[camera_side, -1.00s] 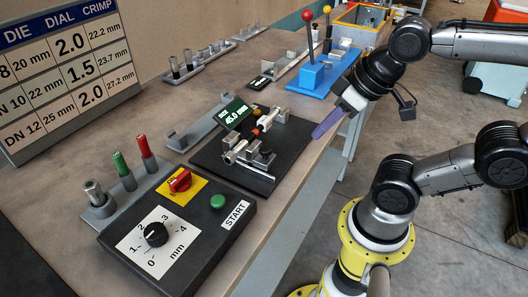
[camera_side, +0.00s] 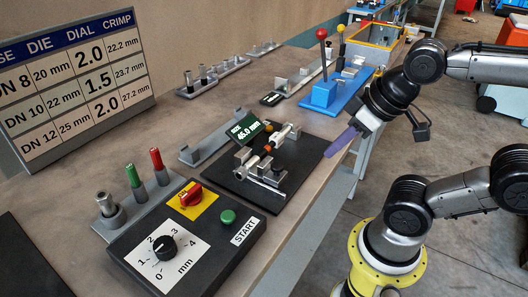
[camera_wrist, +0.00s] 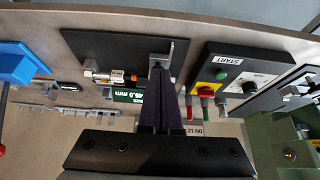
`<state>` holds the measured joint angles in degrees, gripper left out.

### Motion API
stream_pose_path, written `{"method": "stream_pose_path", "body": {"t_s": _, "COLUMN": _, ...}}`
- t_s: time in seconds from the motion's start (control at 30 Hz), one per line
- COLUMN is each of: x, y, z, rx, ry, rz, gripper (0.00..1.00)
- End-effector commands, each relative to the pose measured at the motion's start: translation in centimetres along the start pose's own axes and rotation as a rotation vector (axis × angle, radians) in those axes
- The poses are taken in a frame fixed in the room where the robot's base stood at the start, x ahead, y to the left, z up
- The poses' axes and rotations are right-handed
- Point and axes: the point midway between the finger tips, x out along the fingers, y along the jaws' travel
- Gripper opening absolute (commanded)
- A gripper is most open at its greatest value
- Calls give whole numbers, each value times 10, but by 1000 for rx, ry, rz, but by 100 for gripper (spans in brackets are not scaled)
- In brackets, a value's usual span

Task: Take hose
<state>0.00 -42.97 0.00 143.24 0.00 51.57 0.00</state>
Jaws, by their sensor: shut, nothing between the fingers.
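The hose (camera_side: 268,148) is a short piece with silver end fittings and dark and orange sections. It lies in metal holders on a black base plate (camera_side: 302,152). My gripper (camera_side: 332,151) has long purple fingers, shut and empty. In the side view it hangs to the right of the base plate, near the table's front edge, apart from the hose. In the wrist view my gripper (camera_wrist: 160,62) points at the plate beside a metal bracket.
A green display (camera_side: 244,131) reading about 46.0 mm stands behind the hose. A control box (camera_side: 200,262) with dial, red knob and green button is in front. A grey empty rack (camera_side: 205,140) lies left.

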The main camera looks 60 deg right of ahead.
Motion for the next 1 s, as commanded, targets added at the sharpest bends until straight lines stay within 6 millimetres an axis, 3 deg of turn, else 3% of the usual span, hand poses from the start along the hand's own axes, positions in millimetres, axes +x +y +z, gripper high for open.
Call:
{"method": "stream_pose_path", "body": {"t_s": 0.03, "x": 0, "y": 0, "z": 0, "rx": 0, "ry": 0, "rz": 0, "gripper": 2}}
{"method": "stream_pose_path", "body": {"t_s": 0.43, "x": 0, "y": 0, "z": 0, "rx": 0, "ry": 0, "rz": 0, "gripper": 72}}
{"method": "stream_pose_path", "body": {"t_s": 0.77, "x": 0, "y": 0, "z": 0, "rx": 20, "ry": -1, "rz": 0, "gripper": 72}}
{"method": "stream_pose_path", "body": {"t_s": 0.9, "x": -4, "y": 0, "z": 1, "rx": 155, "ry": -17, "rz": 1, "gripper": 72}}
{"method": "stream_pose_path", "body": {"t_s": 1.0, "x": -17, "y": 0, "z": -14, "rx": 323, "ry": -17, "rz": 3, "gripper": 72}}
